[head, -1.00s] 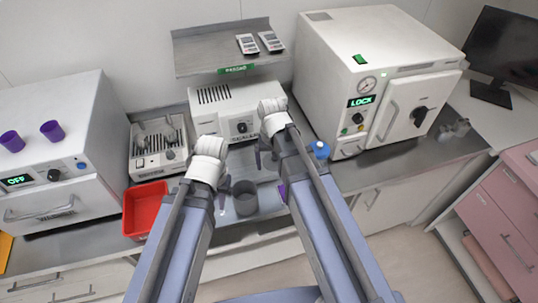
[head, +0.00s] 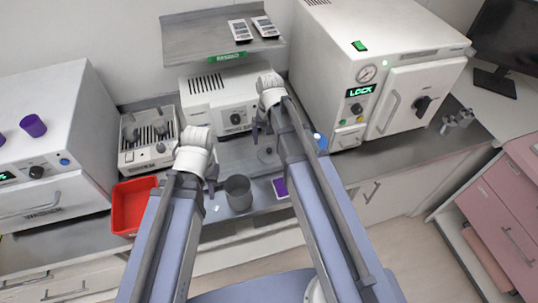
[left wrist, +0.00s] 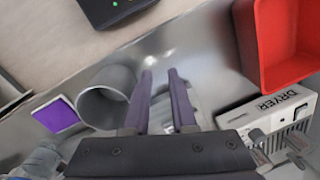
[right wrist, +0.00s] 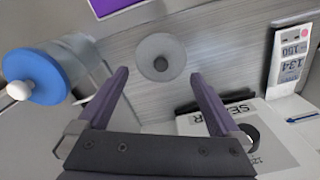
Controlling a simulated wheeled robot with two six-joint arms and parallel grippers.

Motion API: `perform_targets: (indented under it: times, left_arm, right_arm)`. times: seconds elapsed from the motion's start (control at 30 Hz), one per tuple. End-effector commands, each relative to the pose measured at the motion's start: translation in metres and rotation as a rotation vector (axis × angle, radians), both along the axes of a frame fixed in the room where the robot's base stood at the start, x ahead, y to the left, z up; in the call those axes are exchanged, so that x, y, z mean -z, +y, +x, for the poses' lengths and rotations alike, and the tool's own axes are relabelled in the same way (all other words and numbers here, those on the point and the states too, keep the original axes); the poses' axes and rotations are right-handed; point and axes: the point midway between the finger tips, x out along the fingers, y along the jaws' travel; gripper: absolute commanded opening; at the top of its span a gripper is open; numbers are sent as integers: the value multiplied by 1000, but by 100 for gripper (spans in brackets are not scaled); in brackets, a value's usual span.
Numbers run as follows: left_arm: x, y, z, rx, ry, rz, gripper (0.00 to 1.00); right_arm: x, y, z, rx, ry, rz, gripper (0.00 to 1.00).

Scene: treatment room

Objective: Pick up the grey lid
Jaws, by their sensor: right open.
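The grey lid (head: 268,155) is a flat round disc with a dark knob, lying on the steel counter. It shows whole in the right wrist view (right wrist: 160,58). My right gripper (head: 262,130) is open and empty above the counter, close to the lid. In the right wrist view its fingers (right wrist: 160,75) are wide apart, with the lid between and beyond the tips, apart from them. My left gripper (head: 212,187) is beside the grey pot (head: 238,193). In the left wrist view its fingers (left wrist: 162,75) have a narrow gap with nothing between; the pot (left wrist: 107,97) is to their left.
A red bin (head: 132,205) stands left of my left gripper. A purple square (head: 280,187) lies right of the pot. A blue-capped item (right wrist: 32,77) is near the lid. The sealer (head: 217,100) stands behind, the locked autoclave (head: 375,75) to the right.

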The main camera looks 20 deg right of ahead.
Motion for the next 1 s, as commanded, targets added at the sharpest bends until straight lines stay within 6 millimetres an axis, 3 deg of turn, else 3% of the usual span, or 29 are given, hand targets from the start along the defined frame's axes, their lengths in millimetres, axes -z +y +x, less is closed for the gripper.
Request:
perform_targets:
  times: [0.5, 0.77, 1.0]
  left_arm:
    - [52, 0, 0, -1, 0, 0, 25]
    - [51, 0, 0, -1, 0, 0, 25]
    - [51, 0, 0, -1, 0, 0, 25]
  right_arm:
    - [52, 2, 1, 0, 0, 0, 100]
    - [51, 2, 1, 0, 0, 0, 100]
    - [51, 2, 1, 0, 0, 0, 76]
